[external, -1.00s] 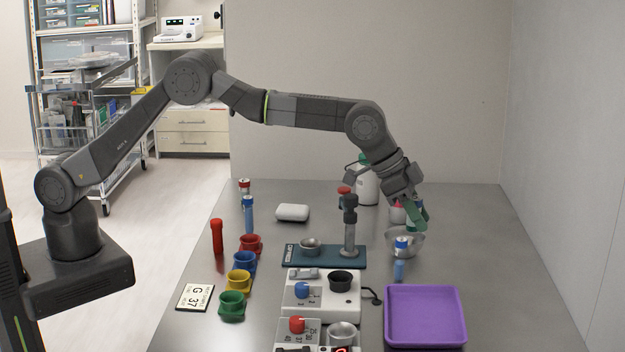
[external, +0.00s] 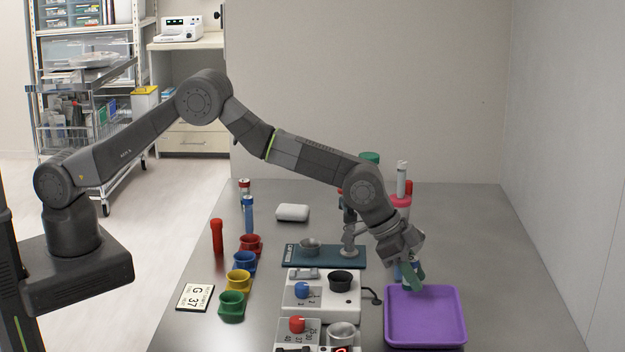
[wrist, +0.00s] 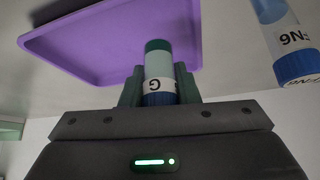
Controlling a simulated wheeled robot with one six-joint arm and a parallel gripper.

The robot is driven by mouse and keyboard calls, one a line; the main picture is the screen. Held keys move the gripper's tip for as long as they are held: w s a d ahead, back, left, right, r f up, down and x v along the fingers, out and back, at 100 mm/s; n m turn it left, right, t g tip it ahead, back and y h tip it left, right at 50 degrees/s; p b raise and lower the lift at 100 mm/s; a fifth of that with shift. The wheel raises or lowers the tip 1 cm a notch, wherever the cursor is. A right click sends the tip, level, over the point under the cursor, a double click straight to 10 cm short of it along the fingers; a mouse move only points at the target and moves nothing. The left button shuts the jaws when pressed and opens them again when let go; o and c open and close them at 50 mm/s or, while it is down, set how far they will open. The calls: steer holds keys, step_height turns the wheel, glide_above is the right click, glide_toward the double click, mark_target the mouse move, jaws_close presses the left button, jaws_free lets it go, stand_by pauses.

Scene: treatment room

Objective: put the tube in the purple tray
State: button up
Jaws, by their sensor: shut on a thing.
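My gripper (external: 412,278) is shut on a tube (wrist: 158,70) with a green end, a clear part with a white label marked "G", and a blue band near the jaws. In the external view the tube is mostly hidden by the jaws. The purple tray (external: 426,316) lies on the table at the front right and looks empty. My gripper is above its back left edge. In the wrist view the tray (wrist: 75,48) spreads behind the held tube.
Another tube with a blue cap (wrist: 297,66) stands close to the gripper, at the right of the wrist view. A white device (external: 322,296) stands left of the tray. Pink-topped and green-topped bottles stand behind the arm. Colored cups (external: 240,281) are farther left.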

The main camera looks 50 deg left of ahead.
steer(key=shift+f+p, duration=0.3)
steer(key=shift+f, duration=1.35)
steer(key=shift+f, duration=0.25)
steer(key=o, duration=1)
steer(key=shift+r, duration=0.1)
steer(key=shift+c, duration=0.2)
steer(key=shift+r, duration=0.3)
steer(key=b+v, duration=0.2)
steer(key=v, duration=0.9)
steer(key=shift+a+r, duration=0.25)
steer(key=shift+a, duration=0.05)
steer(key=shift+s, duration=0.1)
